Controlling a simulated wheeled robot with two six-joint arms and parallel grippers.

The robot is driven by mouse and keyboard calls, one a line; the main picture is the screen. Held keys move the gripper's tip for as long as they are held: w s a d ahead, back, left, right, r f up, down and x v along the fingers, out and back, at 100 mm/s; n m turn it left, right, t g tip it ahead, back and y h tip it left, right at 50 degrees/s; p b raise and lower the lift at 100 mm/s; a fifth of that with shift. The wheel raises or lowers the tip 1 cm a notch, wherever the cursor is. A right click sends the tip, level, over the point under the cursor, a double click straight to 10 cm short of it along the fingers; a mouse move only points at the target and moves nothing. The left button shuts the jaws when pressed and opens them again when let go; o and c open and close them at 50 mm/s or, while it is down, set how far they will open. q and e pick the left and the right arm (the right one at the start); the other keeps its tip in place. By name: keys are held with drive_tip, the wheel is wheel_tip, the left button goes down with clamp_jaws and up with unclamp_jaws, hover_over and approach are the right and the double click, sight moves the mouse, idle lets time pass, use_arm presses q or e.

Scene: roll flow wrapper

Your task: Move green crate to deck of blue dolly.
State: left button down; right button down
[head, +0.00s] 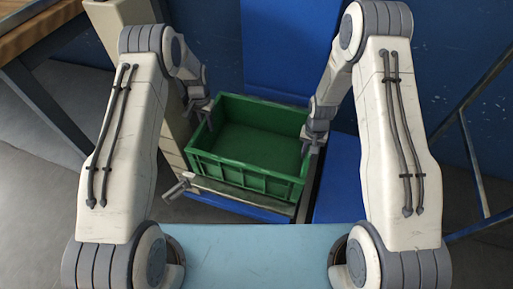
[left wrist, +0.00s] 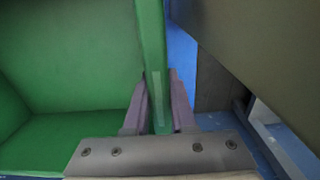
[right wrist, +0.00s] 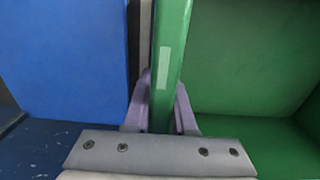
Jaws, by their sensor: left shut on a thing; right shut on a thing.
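The green crate (head: 245,179) is empty and sits at the middle of the head view, its open top facing up. My left gripper (head: 203,106) is shut on its left rim; the left wrist view shows the fingers (left wrist: 158,110) on both sides of the green wall (left wrist: 152,50). My right gripper (head: 313,138) is shut on its right rim, and the right wrist view shows its fingers (right wrist: 162,105) astride the wall (right wrist: 172,30). A flat blue surface (head: 340,182), which looks like the dolly's deck, lies right of the crate, partly hidden by my right arm.
A greyish ledge (head: 240,193) with a blue strip (head: 235,208) shows below the crate's front. A beige upright (head: 135,60) stands close on the left. A blue panel (head: 290,50) stands behind. A wooden-topped table (head: 35,30) is at the far left.

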use_arm(q)
drive_tip(key=shift+r, duration=0.15)
use_arm(e)
drive_tip(key=shift+r, duration=0.15)
idle(0.5)
